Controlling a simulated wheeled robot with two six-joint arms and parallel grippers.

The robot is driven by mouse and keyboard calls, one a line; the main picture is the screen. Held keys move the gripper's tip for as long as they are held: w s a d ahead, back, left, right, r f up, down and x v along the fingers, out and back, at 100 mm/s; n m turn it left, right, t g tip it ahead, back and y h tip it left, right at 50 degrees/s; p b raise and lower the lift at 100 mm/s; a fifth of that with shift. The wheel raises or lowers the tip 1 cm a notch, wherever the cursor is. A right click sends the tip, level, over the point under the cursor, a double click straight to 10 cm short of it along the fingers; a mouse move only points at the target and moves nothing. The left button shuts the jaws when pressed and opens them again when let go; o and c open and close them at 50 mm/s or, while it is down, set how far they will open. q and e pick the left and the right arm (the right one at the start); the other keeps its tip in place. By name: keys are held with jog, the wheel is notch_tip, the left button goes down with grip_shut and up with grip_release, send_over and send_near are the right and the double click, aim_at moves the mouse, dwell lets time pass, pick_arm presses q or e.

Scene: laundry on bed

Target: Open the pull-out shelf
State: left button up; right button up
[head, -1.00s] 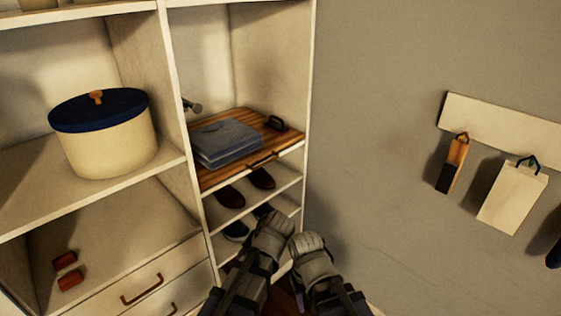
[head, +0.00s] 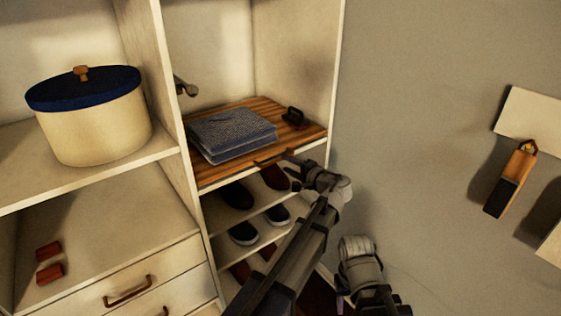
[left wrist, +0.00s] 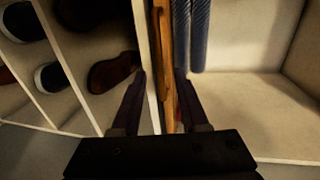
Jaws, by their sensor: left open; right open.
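The pull-out shelf (head: 222,173) is a striped wooden board in the cabinet's right column. Its front edge lies about level with the cabinet front. A dark bar handle (head: 264,162) sits on that edge. My left gripper (head: 285,163) is open at the handle. In the left wrist view its fingers (left wrist: 160,85) reach either side of the shelf edge (left wrist: 164,50), with the handle (left wrist: 171,105) between them; contact is unclear. My right gripper (head: 355,243) is open, lower and to the right, away from the shelf.
Folded blue-grey cloth (head: 232,134) and a small dark object (head: 294,118) lie on the shelf. Shoes (head: 243,233) stand on racks below. A lidded box (head: 90,118) and drawers (head: 140,275) are left. A brush (head: 511,180) hangs on the right wall.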

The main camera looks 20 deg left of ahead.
aim_at(278, 160)
pick_arm(q)
jog(key=b+x, duration=0.1)
jog(key=x, duration=0.5)
grip_shut()
dwell(0.3)
dwell(1.1)
